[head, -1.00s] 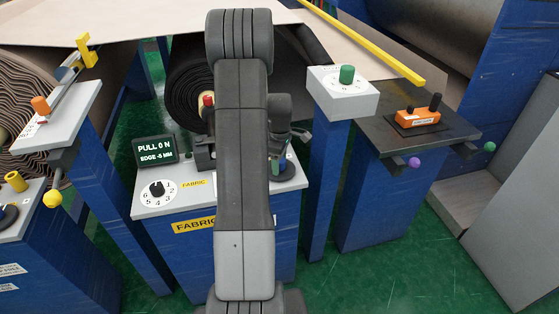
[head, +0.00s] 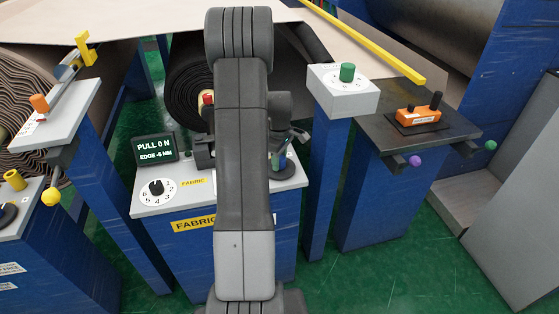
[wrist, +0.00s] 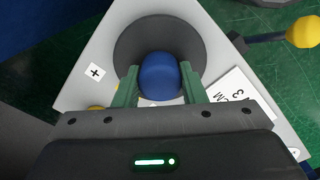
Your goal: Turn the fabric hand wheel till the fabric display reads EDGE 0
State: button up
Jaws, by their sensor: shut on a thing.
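The fabric display (head: 155,149) stands at the left of the grey fabric console (head: 205,203); it reads PULL 0 N and a small negative EDGE value in mm, its digit unclear, perhaps 5 or 6. The fabric hand wheel is a dark disc (head: 291,178) at the console's right, partly hidden by my arm. In the wrist view the wheel (wrist: 130,45) carries a blue knob (wrist: 159,76). My gripper (wrist: 160,85) is shut on this knob, a green finger on each side. In the head view my arm hides most of my gripper (head: 279,160).
A numbered dial (head: 157,190) sits left on the console. A post with a green knob (head: 347,72) and a dark table with an orange box (head: 420,116) stand right. A left post carries an orange knob (head: 39,103). A yellow ball (wrist: 303,31) shows in the wrist view.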

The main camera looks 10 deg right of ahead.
jog(key=m+b, duration=0.1)
jog(key=m, duration=0.5)
jog(key=shift+b, duration=0.3)
jog(key=m+b, duration=0.1)
jog(key=m, duration=0.5)
jog(key=shift+m, duration=0.4)
jog(key=o, duration=1)
notch_tip(320, 180, up, 14)
jog(key=shift+f, duration=0.1)
